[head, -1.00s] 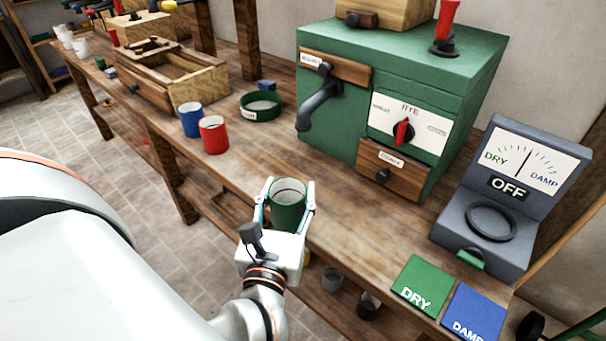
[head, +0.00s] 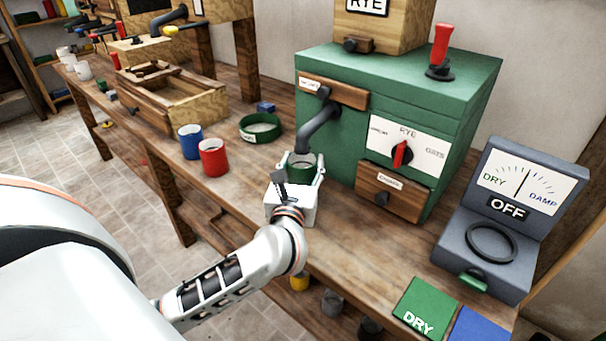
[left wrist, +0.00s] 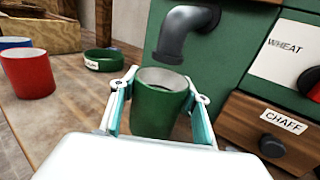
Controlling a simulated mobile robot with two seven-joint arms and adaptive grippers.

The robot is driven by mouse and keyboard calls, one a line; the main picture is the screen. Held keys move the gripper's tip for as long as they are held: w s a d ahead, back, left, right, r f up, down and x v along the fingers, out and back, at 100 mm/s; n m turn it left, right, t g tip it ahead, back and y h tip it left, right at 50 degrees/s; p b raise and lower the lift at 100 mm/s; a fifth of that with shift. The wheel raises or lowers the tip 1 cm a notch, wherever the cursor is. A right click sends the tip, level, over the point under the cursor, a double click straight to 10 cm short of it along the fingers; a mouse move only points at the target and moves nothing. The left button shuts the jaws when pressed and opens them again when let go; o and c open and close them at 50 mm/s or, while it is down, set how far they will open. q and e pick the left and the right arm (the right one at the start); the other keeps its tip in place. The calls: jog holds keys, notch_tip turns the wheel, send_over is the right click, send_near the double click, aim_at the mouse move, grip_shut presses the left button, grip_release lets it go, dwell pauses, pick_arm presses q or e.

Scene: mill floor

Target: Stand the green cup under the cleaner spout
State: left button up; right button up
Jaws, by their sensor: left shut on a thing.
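The green cup (head: 301,171) is upright between the fingers of my left gripper (head: 302,170), which is shut on it. In the left wrist view the cup (left wrist: 160,108) shows its open rim and looks empty. The cleaner spout (head: 318,127) is a dark grey bent pipe on the front of the green cleaner (head: 345,150). In the left wrist view the spout's mouth (left wrist: 168,57) is just above and behind the cup's rim. I cannot tell whether the cup's base touches the bench. My right gripper is not in view.
A red cup (head: 213,157), a blue cup (head: 191,141) and a green ring-shaped dish (head: 261,127) stand left of the cleaner. A chaff drawer (head: 390,192) is right of the spout. A grey meter (head: 490,240) and green DRY plate (head: 421,307) are at the right.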

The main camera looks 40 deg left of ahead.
pick_arm(q)
jog(key=shift+w+a, duration=0.1)
jog(key=shift+w, duration=0.1)
notch_tip(320, 180, down, 3)
jog(key=shift+f+b, duration=0.1)
jog(key=shift+b, duration=0.4)
jog(key=shift+f, duration=0.25)
jog(key=shift+r, duration=0.15)
jog(key=shift+f, duration=0.2)
jog(key=o, duration=1.4)
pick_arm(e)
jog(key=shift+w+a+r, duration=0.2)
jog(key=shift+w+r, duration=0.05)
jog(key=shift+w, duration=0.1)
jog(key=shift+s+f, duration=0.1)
